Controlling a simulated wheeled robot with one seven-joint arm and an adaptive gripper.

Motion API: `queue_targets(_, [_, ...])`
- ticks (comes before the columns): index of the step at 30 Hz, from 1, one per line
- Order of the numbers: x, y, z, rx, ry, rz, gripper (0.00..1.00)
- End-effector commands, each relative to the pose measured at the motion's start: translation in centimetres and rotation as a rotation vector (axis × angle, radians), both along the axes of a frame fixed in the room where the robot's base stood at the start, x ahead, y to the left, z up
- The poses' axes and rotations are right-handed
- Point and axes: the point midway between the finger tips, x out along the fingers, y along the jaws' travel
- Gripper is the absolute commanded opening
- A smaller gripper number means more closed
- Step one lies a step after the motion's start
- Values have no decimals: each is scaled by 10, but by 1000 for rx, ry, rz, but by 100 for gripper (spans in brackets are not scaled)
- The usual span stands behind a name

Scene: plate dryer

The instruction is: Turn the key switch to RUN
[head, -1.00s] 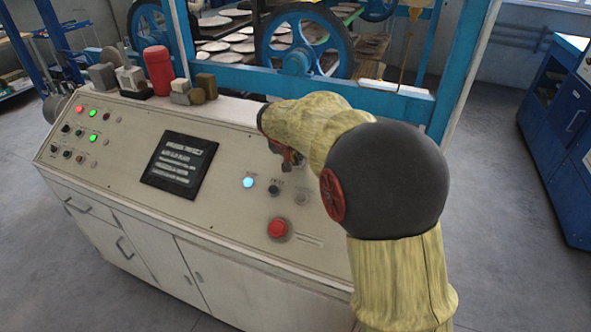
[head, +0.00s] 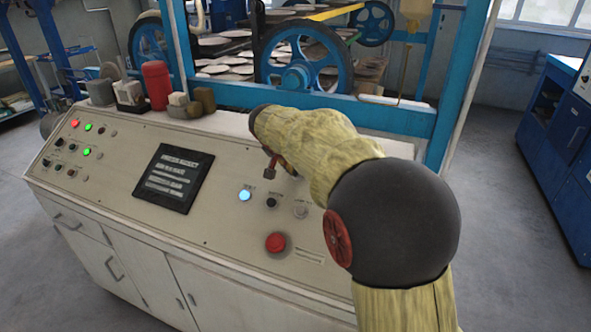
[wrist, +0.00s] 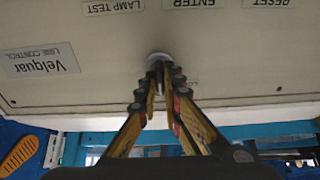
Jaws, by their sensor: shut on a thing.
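The key switch (wrist: 157,57) shows in the wrist view as a small round silvery fitting on the sloped cream control panel (head: 215,225). My gripper (wrist: 158,76) has its fingertips together right at this switch, shut on its key. The key itself is mostly hidden between the fingers, so its angle cannot be read. In the head view my gripper (head: 270,171) reaches down to the upper part of the panel, beyond the row with the lit blue button (head: 245,194). My arm hides part of the panel there, and the key switch is not clear in that view.
A dark screen (head: 174,178) and a red push button (head: 276,242) are on the panel. A red cylinder (head: 157,85) and small items stand on its back ledge. A blue frame with wheels (head: 303,62) rises behind. Open floor lies at right.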

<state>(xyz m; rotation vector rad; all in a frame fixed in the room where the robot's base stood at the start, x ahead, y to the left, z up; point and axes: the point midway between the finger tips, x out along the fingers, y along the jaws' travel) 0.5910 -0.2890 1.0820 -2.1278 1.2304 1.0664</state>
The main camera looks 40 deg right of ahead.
Motion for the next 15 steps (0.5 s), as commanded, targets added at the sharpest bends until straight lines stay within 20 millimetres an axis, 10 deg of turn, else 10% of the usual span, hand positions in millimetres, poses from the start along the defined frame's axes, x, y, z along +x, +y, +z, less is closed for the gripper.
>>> queue_targets(7, [0, 0, 0, 1, 0, -1, 0])
queue_targets(15, [0, 0, 0, 1, 0, 0, 22])
